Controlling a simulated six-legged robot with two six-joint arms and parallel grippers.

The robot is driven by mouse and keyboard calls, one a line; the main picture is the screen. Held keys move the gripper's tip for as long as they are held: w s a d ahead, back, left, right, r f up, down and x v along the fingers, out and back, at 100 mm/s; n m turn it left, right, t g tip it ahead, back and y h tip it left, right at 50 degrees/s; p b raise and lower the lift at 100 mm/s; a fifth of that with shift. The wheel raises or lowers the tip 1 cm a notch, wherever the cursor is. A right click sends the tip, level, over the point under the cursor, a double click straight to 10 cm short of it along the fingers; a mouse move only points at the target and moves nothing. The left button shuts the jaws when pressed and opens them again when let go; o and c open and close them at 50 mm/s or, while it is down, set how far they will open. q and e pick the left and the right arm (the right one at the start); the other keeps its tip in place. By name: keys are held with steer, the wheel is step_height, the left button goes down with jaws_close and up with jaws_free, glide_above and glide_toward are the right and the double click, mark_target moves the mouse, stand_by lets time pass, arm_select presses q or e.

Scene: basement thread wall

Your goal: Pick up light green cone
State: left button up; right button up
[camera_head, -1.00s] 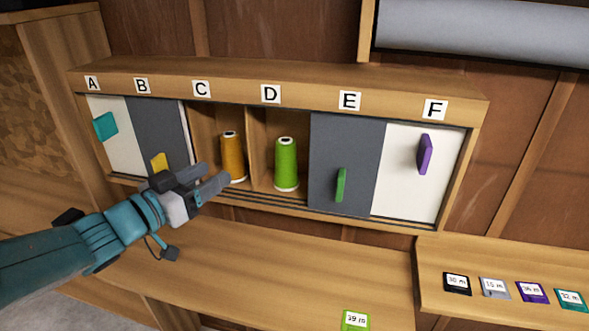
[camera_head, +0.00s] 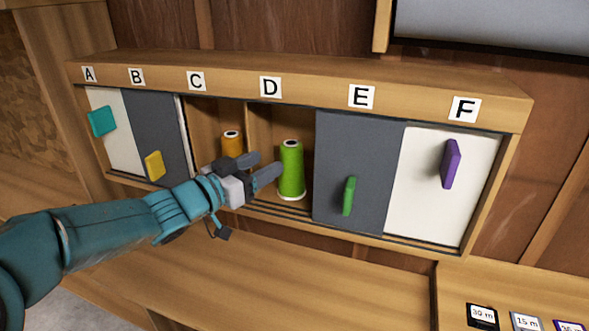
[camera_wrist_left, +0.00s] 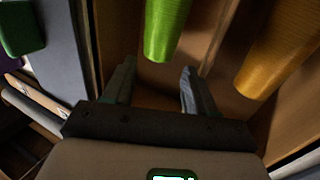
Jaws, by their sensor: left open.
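The light green cone (camera_head: 291,170) stands upright in compartment D of the wall cabinet. Its lower part also shows in the left wrist view (camera_wrist_left: 165,28), beyond the fingers and between their lines. My left gripper (camera_head: 266,166) is open and empty, in front of compartments C and D, just left of the green cone. I cannot tell from the head view whether a finger touches it. In the left wrist view the two fingers (camera_wrist_left: 155,88) are spread apart with nothing between them. My right gripper is not in view.
An orange cone (camera_head: 232,144) stands in compartment C, partly hidden by my gripper; it is at the right of the wrist view (camera_wrist_left: 280,50). A grey door with a green handle (camera_head: 349,196) covers E. A white door with a purple handle (camera_head: 451,164) covers F. Labelled cards (camera_head: 482,316) lie at lower right.

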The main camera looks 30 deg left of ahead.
mark_target(284, 153)
arm_select(q)
steer(key=shift+w+d, duration=0.2)
steer(key=shift+w, duration=0.45)
steer(key=shift+w+a+r, duration=0.1)
steer(key=shift+w+r, duration=0.05)
steer(key=w, duration=0.3)
steer(key=w+d+p, duration=0.1)
steer(key=w, duration=0.1)
steer(key=shift+w, duration=0.25)
steer(key=shift+s+a, duration=0.1)
steer(key=shift+s, duration=0.3)
steer(key=shift+w, duration=0.25)
steer(key=c, duration=0.6)
jaws_close()
steer(key=shift+s, duration=0.1)
